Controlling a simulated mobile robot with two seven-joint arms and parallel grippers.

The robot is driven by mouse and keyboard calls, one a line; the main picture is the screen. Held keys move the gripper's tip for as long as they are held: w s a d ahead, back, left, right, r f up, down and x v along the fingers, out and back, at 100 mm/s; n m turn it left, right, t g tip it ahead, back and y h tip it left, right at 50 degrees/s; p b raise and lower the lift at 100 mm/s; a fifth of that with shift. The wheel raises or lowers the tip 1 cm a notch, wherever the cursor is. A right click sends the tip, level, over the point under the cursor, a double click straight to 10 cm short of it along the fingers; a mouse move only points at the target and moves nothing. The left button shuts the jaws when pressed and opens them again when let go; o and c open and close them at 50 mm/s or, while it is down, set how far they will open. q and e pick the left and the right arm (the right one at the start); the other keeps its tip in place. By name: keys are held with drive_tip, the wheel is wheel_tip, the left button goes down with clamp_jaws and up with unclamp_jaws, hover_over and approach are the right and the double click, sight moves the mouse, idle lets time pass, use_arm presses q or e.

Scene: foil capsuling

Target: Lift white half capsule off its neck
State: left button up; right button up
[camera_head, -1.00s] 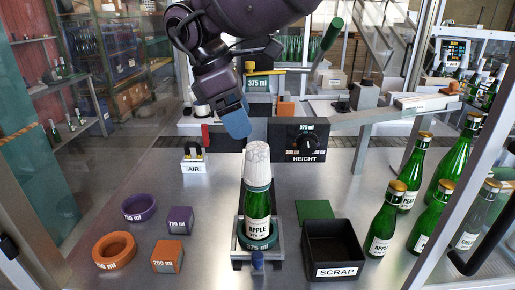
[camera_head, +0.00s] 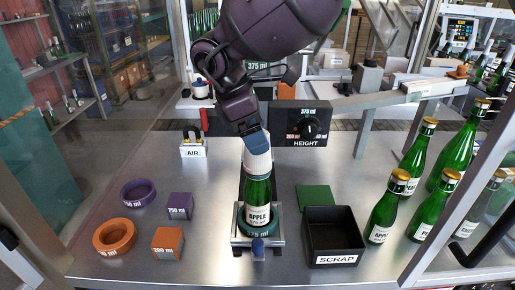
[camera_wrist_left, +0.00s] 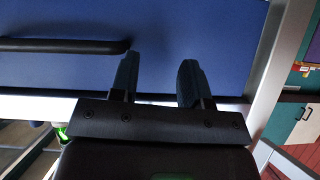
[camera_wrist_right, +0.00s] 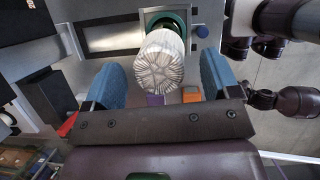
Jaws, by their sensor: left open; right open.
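The white half capsule (camera_head: 257,163) sits over the neck of the green apple bottle (camera_head: 257,192). The bottle stands upright in the green ring holder (camera_head: 243,223) on the table. My right gripper (camera_head: 254,140) is over the capsule's top and hides part of it. In the right wrist view, its blue fingers (camera_wrist_right: 160,85) are open, with the pleated capsule top (camera_wrist_right: 160,62) between and beyond them; a gap shows on both sides. My left gripper (camera_wrist_left: 157,80) is open and empty in the left wrist view, and out of the head view.
A black scrap bin (camera_head: 333,232) stands right of the holder, with a green pad (camera_head: 315,197) behind it. Several filled bottles (camera_head: 386,212) stand farther right. Purple (camera_head: 138,192) and orange rings (camera_head: 114,236) lie at left. The height unit (camera_head: 301,122) stands behind.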

drive_tip(key=shift+x, duration=1.1)
drive_tip(key=shift+w+d+f, duration=0.1)
drive_tip(key=shift+f, duration=0.15)
drive_tip(key=shift+c, duration=0.2)
drive_tip(key=c, duration=0.7)
drive_tip(key=shift+r, duration=0.1)
